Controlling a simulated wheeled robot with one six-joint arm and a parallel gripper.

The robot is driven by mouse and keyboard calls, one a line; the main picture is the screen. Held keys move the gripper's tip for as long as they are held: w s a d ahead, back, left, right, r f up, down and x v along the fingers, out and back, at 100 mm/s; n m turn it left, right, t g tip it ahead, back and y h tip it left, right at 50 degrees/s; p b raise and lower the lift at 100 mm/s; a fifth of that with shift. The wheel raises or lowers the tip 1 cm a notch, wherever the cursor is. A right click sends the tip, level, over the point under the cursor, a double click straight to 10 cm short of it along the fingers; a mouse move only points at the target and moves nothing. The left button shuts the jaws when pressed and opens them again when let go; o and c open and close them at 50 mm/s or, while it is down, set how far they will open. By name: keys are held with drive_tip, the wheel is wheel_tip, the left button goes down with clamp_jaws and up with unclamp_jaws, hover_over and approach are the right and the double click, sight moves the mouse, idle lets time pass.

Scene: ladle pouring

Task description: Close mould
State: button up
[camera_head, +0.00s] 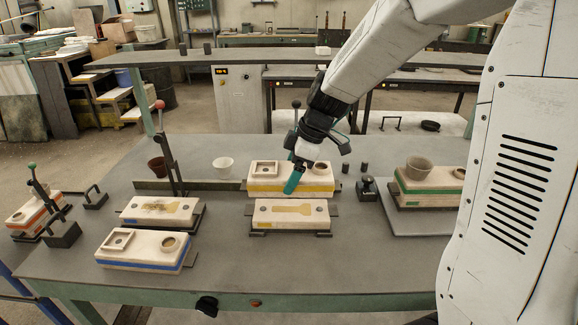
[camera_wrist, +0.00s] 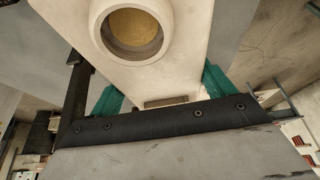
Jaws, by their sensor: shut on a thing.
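My gripper (camera_head: 308,166) is over the yellow-striped mould half (camera_head: 262,184), a pale block with a raised square frame and a round cup on top. Its teal fingers are shut on the block, one on each side, in the wrist view. The cup (camera_wrist: 137,30) is large there, with a tan inside. A second mould half (camera_head: 264,215) lies just in front, its top face bearing a brown paddle-shaped cavity. I cannot tell whether the held half touches the table. The arm partly hides its cup in the head view.
Left are a blue-striped half (camera_head: 140,249), another cavity half (camera_head: 150,210) and a red-knobbed lever stand (camera_head: 170,150). A white cup (camera_head: 223,167) and brown pot (camera_head: 157,167) stand behind. A green-striped mould (camera_head: 425,185) sits right. The table's front middle is clear.

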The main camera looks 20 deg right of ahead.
drive_tip(key=shift+f, duration=3.05)
drive_tip(key=shift+f, duration=0.55)
drive_tip(key=o, duration=1.7)
drive_tip(key=shift+s, duration=0.1)
drive_tip(key=v, duration=0.7)
drive_tip(key=shift+d+r, duration=0.15)
drive_tip(key=shift+r, duration=0.15)
